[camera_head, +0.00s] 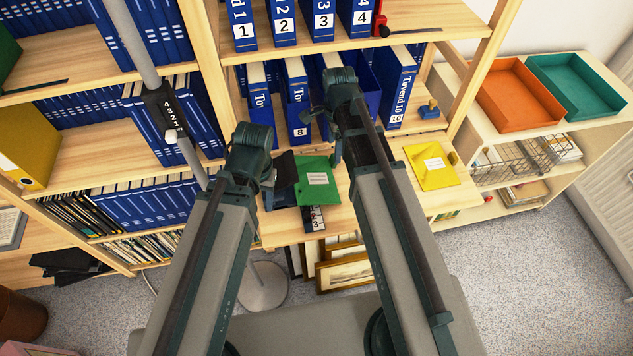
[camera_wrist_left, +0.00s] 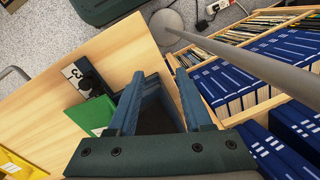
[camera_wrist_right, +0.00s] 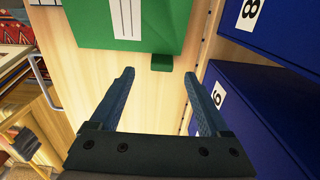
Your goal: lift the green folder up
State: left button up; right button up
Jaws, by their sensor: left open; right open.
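The green folder (camera_head: 318,178) lies on a pale wooden shelf board, with a white label facing up. In the right wrist view the folder (camera_wrist_right: 170,22) fills the top, with a small green tab (camera_wrist_right: 161,62) at its edge. My right gripper (camera_wrist_right: 159,76) is open and empty over bare wood, just short of the folder. My left gripper (camera_wrist_left: 160,74) is open at the other side, with a dark, unclear object between or behind its fingers. The folder's corner (camera_wrist_left: 90,116) shows left of it. My arms hide part of the board in the head view.
Blue numbered binders (camera_head: 297,97) stand behind the folder. A yellow folder (camera_head: 432,165) lies to its right. A black numbered item (camera_head: 315,218) lies by its front edge. Framed prints (camera_head: 346,272) lean below. Orange (camera_head: 518,95) and teal (camera_head: 578,85) trays sit at the right.

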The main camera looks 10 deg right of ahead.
aim_at(333, 156)
pick_arm(q)
jog(key=shift+f, duration=0.25)
pick_arm(e)
jog(key=shift+f, duration=0.25)
pick_arm(q)
notch_tip(333, 156, down, 5)
jog(key=b, duration=0.5)
pick_arm(e)
jog(key=f, duration=0.5)
jog(key=shift+w, duration=0.2)
grip_shut()
